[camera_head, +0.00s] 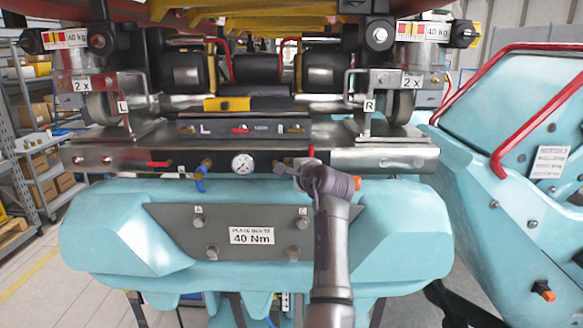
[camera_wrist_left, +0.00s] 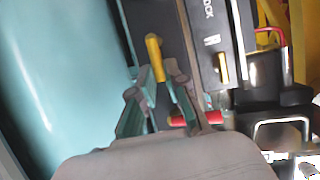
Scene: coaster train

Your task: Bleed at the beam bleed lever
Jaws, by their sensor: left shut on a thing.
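My left gripper (camera_head: 306,178) is at the right part of the dark panel (camera_head: 222,163) on the front beam, with its arm rising from below. In the left wrist view, its fingers (camera_wrist_left: 158,82) are closed around the lower end of a small yellow lever (camera_wrist_left: 153,48). In the head view the gripper hides this lever, and I cannot read a label for it. A red lever (camera_wrist_left: 192,118) lies beside the fingers; a small red handle (camera_head: 311,152) also shows just above the gripper in the head view. My right gripper is in neither view.
A round pressure gauge (camera_head: 243,164) and a blue valve (camera_head: 201,180) sit left of the gripper. Below is a grey bolted plate (camera_head: 170,222) on the turquoise car nose. A red rail (camera_head: 462,85) and another turquoise car part (camera_head: 500,210) stand at the right. Shelves (camera_head: 30,120) stand far left.

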